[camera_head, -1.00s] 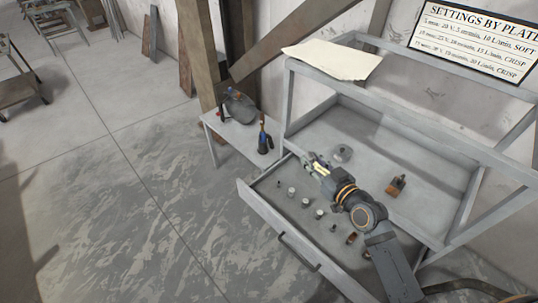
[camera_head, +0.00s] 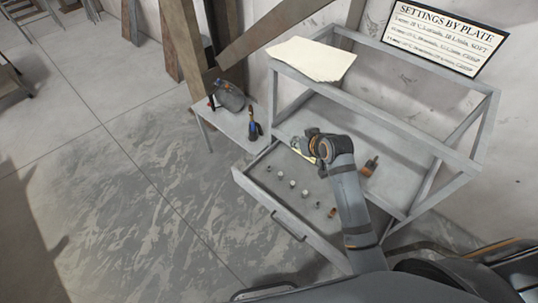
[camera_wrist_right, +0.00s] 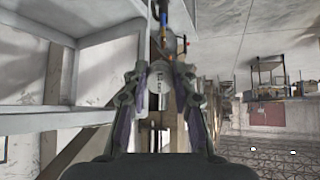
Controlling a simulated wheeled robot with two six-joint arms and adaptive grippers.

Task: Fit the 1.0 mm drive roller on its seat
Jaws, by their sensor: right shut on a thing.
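My right gripper (camera_head: 299,149) is over the back of the open drawer, its fingers pointing left in the head view. The roller's seat cannot be made out. My left gripper is not in view.
The open drawer (camera_head: 258,199) juts from the grey frame bench (camera_head: 408,112). Floor to the left is clear.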

